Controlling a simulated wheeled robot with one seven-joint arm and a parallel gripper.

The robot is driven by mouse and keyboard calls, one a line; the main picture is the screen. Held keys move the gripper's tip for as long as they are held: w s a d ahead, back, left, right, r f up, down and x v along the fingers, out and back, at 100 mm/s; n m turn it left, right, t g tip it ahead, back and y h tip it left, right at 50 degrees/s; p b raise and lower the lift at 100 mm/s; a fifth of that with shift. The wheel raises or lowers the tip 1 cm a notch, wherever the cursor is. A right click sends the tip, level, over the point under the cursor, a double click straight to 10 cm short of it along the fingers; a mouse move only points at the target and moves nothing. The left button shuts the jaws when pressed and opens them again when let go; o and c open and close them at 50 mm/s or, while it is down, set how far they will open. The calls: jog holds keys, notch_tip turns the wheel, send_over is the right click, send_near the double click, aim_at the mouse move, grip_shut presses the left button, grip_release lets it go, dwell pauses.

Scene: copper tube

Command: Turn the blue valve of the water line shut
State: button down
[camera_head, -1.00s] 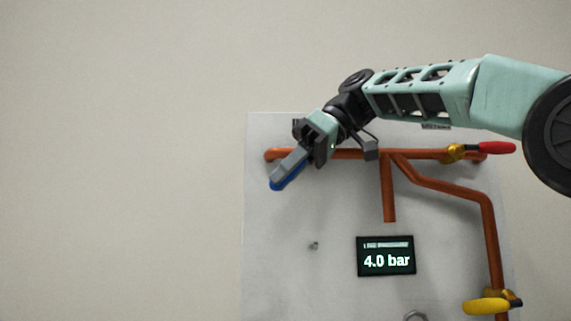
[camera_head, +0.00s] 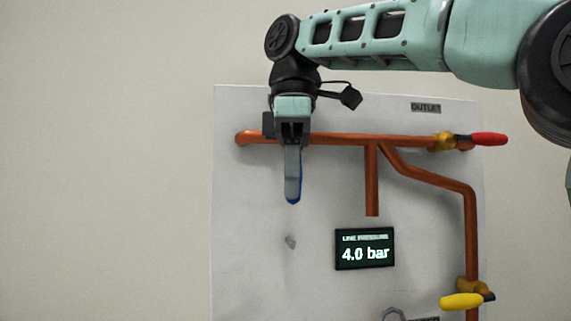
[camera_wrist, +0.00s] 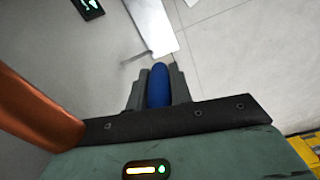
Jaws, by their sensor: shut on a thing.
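The blue valve handle (camera_head: 293,201) hangs straight down from the left part of the horizontal copper pipe (camera_head: 350,140), square to it. Mostly only its blue tip shows in the head view, below my gripper (camera_head: 293,188). In the wrist view the blue handle (camera_wrist: 159,86) lies between the two grey fingers of my gripper (camera_wrist: 158,90), which are shut on it. The valve body is hidden behind my gripper and wrist.
A red handle (camera_head: 488,139) sits on the pipe's right end, and a yellow handle (camera_head: 461,301) at lower right. A pressure display (camera_head: 364,249) reads 4.0 bar.

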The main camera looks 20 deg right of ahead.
jog(key=shift+d, duration=0.15)
dwell(0.4)
jog(key=c, duration=1.3)
grip_release()
jog(key=shift+o, duration=0.2)
jog(key=shift+f, duration=0.1)
